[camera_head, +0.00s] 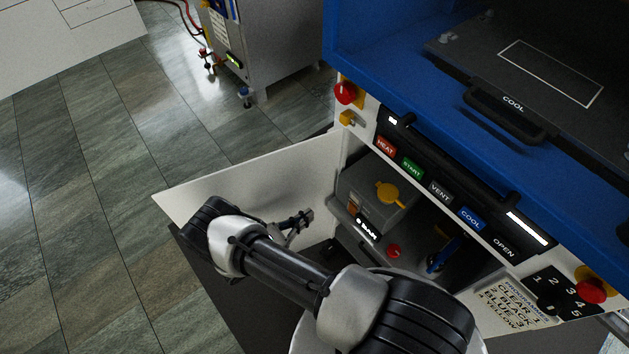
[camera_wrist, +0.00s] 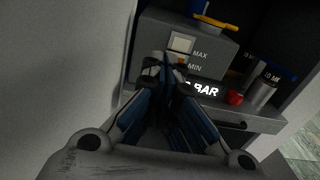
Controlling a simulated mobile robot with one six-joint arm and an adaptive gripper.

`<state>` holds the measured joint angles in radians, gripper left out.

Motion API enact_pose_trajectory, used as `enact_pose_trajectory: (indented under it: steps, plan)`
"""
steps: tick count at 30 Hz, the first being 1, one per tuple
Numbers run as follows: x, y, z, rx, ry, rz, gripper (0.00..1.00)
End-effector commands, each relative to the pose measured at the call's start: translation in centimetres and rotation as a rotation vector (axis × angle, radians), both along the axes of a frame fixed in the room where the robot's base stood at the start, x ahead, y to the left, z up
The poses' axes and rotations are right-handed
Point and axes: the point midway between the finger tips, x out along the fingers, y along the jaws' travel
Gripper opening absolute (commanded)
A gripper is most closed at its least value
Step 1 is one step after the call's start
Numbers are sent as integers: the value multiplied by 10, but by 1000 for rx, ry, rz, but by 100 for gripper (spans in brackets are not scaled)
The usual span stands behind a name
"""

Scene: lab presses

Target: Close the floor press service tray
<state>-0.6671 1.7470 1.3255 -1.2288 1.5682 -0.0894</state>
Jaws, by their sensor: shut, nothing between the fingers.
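The floor press is the blue and white machine with a lower service bay. In the bay is the grey service tray (camera_head: 346,214), which also shows in the wrist view (camera_wrist: 262,121). It bears a grey tank (camera_wrist: 190,48) with MAX and MIN marks and a yellow cap (camera_head: 390,194). A lit BAR display (camera_wrist: 203,89) and a red knob (camera_wrist: 235,97) are at its front. My gripper (camera_head: 308,215) is shut and empty in front of the tray; its fingertips (camera_wrist: 167,62) overlap the tank and tray front in the wrist view. I cannot tell whether they touch.
A white door panel (camera_head: 265,180) stands open left of the bay, close beside my gripper. Above the bay are the HEAT, START, VENT, COOL and OPEN buttons (camera_head: 440,190). A grey cabinet (camera_head: 265,55) stands behind. The tiled floor (camera_head: 90,200) at left is clear.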

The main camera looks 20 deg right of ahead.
Motion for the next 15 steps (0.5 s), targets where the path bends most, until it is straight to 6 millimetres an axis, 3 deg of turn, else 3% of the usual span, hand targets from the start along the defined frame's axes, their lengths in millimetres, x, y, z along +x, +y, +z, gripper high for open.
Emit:
enact_pose_trajectory:
  steps: [7,15]
  plan:
    - [6,-19,1,-20,-33,21,0]
    - [25,-74,0,-16,-31,16,0]
